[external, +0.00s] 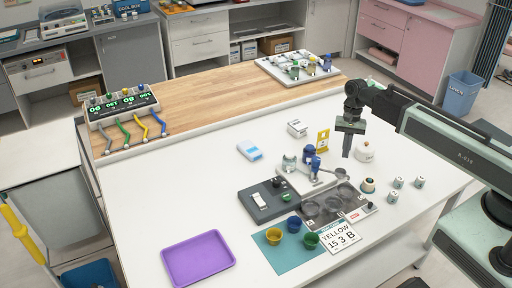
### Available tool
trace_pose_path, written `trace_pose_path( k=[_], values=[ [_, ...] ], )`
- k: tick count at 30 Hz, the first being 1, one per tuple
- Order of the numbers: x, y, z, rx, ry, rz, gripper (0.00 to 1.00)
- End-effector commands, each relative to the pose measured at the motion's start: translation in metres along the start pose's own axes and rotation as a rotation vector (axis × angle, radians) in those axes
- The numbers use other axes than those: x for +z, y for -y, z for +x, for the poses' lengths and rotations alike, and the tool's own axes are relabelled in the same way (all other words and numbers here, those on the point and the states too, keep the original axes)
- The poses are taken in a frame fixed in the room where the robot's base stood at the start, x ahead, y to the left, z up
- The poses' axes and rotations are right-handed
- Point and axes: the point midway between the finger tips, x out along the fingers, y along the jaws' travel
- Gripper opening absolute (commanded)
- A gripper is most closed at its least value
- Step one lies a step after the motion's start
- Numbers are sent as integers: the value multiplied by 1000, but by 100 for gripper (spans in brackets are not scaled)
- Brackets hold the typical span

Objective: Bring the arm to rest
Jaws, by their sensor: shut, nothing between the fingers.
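My gripper (347,146) is at the end of my arm, which reaches in from the right edge of the external view. It points down above the white table (190,180), to the right of the blue-topped item (310,153) and close to a round white pot (364,151). The fingers are shut with nothing between them. In the picture the gripper overlaps the area just left of the pot; I cannot tell its exact height above the table.
A metal plate with round wells (325,208), a dark grey device (264,200), small cups on a teal mat (273,262) and a card (341,236) stand below the gripper. Several small jars (398,182) are to the right. A purple tray (198,258) lies front left; the table's left part is clear.

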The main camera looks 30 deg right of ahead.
Motion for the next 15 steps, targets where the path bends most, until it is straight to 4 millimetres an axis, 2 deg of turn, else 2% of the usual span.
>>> trace_pose_path(
  k=[1, 6, 15],
  values=[
    [3, 0, -26, 0, 0, 1, 0],
    [2, -1, -54, 0, 0, 1, 0],
    [0, -2, -56, 0, 0, 1, 0]
  ],
)
